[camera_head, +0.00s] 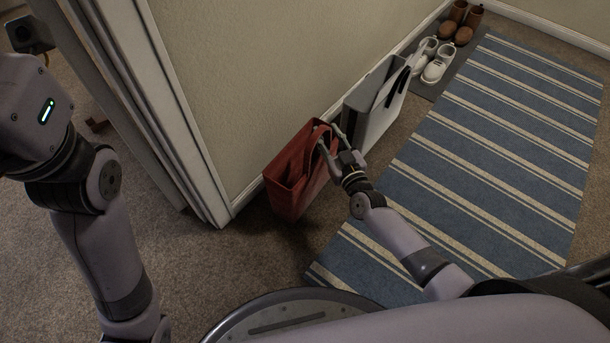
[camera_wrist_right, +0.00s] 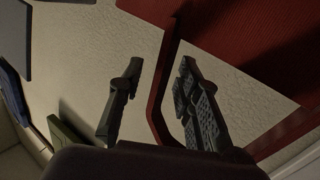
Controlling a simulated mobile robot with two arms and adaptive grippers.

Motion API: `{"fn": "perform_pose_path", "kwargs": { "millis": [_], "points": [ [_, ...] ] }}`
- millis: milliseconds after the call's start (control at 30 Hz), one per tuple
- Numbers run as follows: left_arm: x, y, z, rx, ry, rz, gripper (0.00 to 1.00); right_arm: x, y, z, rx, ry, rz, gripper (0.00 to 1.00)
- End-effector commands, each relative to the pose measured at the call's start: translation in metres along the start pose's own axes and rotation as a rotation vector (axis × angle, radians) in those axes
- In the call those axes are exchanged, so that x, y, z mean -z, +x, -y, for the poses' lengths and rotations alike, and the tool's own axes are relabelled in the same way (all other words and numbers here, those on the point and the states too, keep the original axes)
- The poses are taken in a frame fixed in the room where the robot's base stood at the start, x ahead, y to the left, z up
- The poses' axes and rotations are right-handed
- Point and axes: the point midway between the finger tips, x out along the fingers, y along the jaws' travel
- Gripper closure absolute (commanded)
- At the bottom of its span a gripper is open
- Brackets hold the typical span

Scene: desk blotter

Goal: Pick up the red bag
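The red bag (camera_head: 290,181) stands upright on the carpet against the wall, with its handle raised. My right gripper (camera_head: 328,134) is at the top of the bag, by the handle. In the right wrist view, the two fingers of my right gripper (camera_wrist_right: 160,66) are apart, and the red handle (camera_wrist_right: 155,108) passes between them with a gap visible on the left finger's side. The bag's red side (camera_wrist_right: 262,32) fills the upper right there. My left arm is at the left of the head view; its fingers are not visible.
A white-grey bag (camera_head: 377,112) stands just behind the red bag along the wall. White shoes (camera_head: 438,64) and brown boots (camera_head: 460,22) sit on a grey mat farther back. A blue striped rug (camera_head: 490,140) lies to the right. A white door frame (camera_head: 165,110) is at left.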

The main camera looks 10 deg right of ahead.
Motion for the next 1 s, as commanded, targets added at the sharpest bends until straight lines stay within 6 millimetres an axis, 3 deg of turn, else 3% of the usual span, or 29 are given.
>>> {"fn": "perform_pose_path", "kwargs": {
  "millis": [233,700,1000],
  "points": [
    [0.0002,0.0011,-0.0001,-0.001,0.000,-0.001,0.75,0.0003,0.0012,-0.0001,0.000,0.000,0.001,0.69],
    [0.0000,0.0008,-0.0003,-0.001,0.000,0.000,0.75,0.0003,0.0009,0.0000,0.000,0.000,0.000,1.00],
    [0.0000,0.0006,-0.0003,-0.001,0.000,0.000,0.75,0.0003,0.0009,-0.0002,0.000,0.000,0.000,1.00]
  ]
}}
